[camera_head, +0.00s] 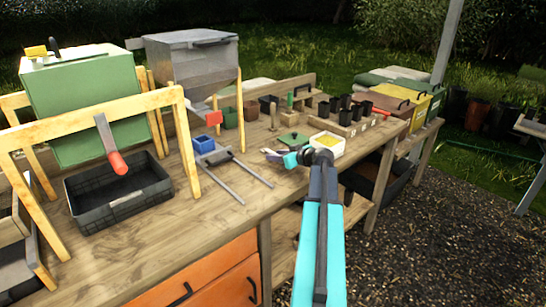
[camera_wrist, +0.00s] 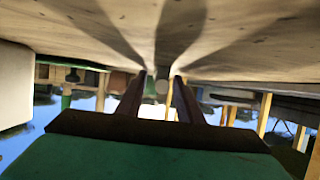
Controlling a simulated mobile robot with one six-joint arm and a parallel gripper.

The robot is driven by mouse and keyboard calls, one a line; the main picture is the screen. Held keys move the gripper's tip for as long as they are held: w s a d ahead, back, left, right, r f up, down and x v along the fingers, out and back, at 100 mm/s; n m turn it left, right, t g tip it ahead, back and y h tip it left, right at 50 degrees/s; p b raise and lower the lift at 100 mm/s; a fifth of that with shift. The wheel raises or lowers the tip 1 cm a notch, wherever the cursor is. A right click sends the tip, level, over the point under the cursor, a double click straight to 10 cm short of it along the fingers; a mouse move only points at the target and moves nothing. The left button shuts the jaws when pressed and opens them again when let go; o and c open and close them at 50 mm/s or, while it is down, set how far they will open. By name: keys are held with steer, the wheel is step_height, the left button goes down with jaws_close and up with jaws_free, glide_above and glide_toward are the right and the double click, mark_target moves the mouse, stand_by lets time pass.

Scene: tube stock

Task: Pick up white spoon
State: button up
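My gripper (camera_head: 271,155) is low over the wooden workbench (camera_head: 220,220), just left of a white tray (camera_head: 327,144) with yellowish contents. The wrist view appears upside down, with the bench top above. There my gripper (camera_wrist: 163,77) has its two dark fingers apart. A small pale rounded thing (camera_wrist: 161,87) shows between or just beyond the fingertips. I cannot tell whether it is the white spoon or whether the fingers touch it. I cannot make out the white spoon clearly in the head view, where my gripper and arm cover part of the bench.
A green-lidded item (camera_head: 290,141) stands just behind my gripper. Several black pots (camera_head: 345,101) stand behind the tray. A metal stand with a blue cup (camera_head: 204,143), a black crate (camera_head: 120,192) and a wooden frame (camera_head: 100,127) are to the left. Bare bench lies in front.

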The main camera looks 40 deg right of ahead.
steer(key=shift+c, duration=0.4)
jaws_close()
steer(key=shift+r, duration=0.15)
steer(key=shift+r+b, duration=0.4)
steer(key=shift+r, duration=1.05)
steer(key=shift+s+a+r, duration=0.1)
steer(key=shift+s+r, duration=0.05)
steer(key=shift+s, duration=0.1)
steer(key=s+a, duration=0.2)
steer(key=s, duration=0.1)
steer(key=s+a+b, duration=0.1)
steer(key=s+a, duration=0.1)
steer(key=s, duration=0.2)
steer(key=s+a+r+b, duration=0.1)
steer(key=s+a, duration=0.1)
steer(key=s, duration=0.2)
steer(key=shift+s+a, duration=0.2)
steer(key=shift+s, duration=0.05)
steer(key=shift+s+a+b, duration=0.15)
steer(key=shift+s+b, duration=0.25)
steer(key=shift+b, duration=0.8)
steer(key=shift+s+a+r+b, duration=0.2)
steer(key=shift+s+a+b, duration=0.15)
steer(key=shift+s+b, duration=0.4)
